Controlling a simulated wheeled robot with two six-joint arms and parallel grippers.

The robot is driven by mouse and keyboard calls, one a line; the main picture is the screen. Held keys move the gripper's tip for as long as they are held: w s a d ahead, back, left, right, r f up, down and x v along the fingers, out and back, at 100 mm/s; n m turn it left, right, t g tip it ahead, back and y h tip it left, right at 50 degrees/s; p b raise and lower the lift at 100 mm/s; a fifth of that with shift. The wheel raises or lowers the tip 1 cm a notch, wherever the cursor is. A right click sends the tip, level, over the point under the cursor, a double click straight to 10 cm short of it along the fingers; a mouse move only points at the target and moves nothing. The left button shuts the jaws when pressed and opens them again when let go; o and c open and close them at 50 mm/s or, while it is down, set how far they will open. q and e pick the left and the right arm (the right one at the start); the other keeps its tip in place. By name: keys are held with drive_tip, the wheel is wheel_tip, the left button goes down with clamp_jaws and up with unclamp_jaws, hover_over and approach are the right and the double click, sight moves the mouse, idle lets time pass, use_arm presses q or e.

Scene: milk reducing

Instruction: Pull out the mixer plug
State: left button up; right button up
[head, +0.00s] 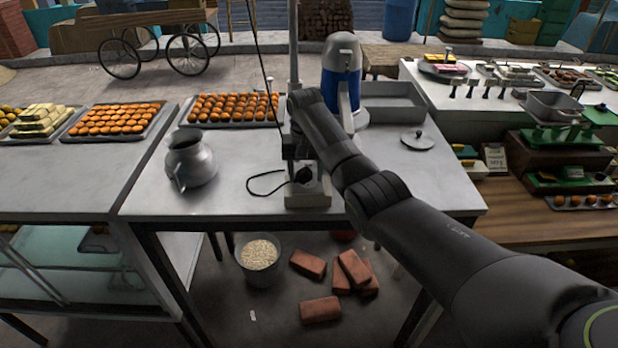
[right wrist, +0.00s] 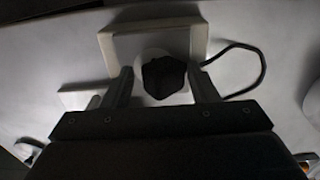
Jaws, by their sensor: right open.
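The black plug (head: 303,175) sits in a pale socket box (head: 308,198) near the front edge of the metal table, with a black cord looping to the left. In the right wrist view the plug (right wrist: 163,78) lies between the two fingers of my right gripper (right wrist: 160,74), which is open around it; I cannot tell whether either finger touches it. In the head view my right gripper (head: 299,160) points down just above the socket box, partly hidden by my arm. The blue and white mixer (head: 342,68) stands behind. My left gripper is not in view.
A metal pole (head: 294,50) rises behind the socket box. A metal jug (head: 192,160) stands to the left, a lid (head: 417,139) lies to the right, and trays of orange sweets (head: 232,109) are behind. Bricks (head: 320,310) and a grain bucket (head: 259,262) are on the floor.

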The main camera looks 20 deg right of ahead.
sight(304, 169)
drive_tip(key=shift+a+f, duration=0.2)
drive_tip(key=c, duration=1.1)
drive_tip(key=shift+w+d+r, duration=0.1)
drive_tip(key=shift+w+r, duration=0.05)
drive_tip(key=shift+r, duration=3)
